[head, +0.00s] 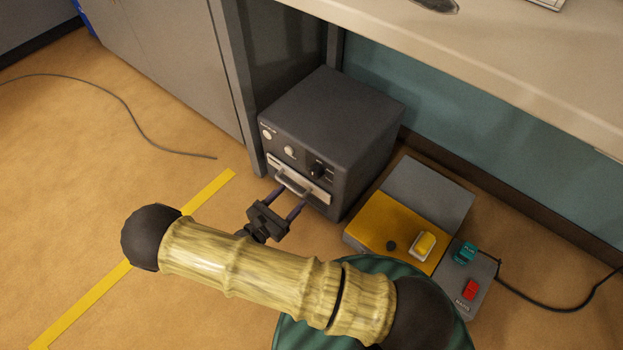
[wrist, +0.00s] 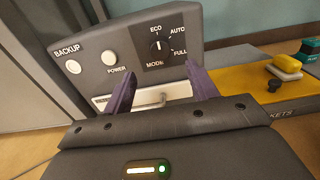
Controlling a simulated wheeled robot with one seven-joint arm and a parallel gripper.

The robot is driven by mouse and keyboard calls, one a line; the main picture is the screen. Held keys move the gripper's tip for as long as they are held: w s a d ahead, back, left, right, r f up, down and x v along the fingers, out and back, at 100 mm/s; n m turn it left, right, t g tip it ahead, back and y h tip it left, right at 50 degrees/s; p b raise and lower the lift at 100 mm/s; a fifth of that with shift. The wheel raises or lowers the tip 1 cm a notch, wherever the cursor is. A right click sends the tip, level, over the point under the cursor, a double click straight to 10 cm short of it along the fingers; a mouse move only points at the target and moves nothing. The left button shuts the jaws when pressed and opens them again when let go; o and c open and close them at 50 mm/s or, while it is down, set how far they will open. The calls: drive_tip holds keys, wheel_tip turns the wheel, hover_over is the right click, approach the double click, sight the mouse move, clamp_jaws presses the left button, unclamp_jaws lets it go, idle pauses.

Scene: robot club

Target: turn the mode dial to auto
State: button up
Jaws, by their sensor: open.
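The mode dial (wrist: 160,46) is a black knob on the dark front panel of a grey box (head: 335,115). In the wrist view it is ringed by ECO, AUTO and FULL, with MODE below. Its white mark appears to point up, near ECO, not at AUTO. In the head view the dial (head: 318,170) is at the right of the panel. My gripper (head: 290,198) is open and empty, in front of the lower panel by the drawer handle. In the wrist view its purple fingers (wrist: 160,80) stand below the dial, apart from it; whether they touch the drawer front is unclear.
A pale drawer front with a handle (head: 293,184) sits below the dial. Two round buttons, one marked POWER (wrist: 109,58), are left of it. A yellow-topped unit (head: 380,232) and a box with teal and red switches (head: 470,290) stand to the right. A desk (head: 500,60) overhangs behind.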

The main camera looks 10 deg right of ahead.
sight(312, 174)
drive_tip(key=b+x, duration=0.4)
drive_tip(key=x, duration=0.5)
drive_tip(key=shift+a+f, duration=0.1)
drive_tip(key=shift+f, duration=0.1)
drive_tip(key=shift+w+d+r, duration=0.15)
drive_tip(key=shift+w+d, duration=0.3)
drive_tip(key=shift+w, duration=0.05)
drive_tip(key=c, duration=1)
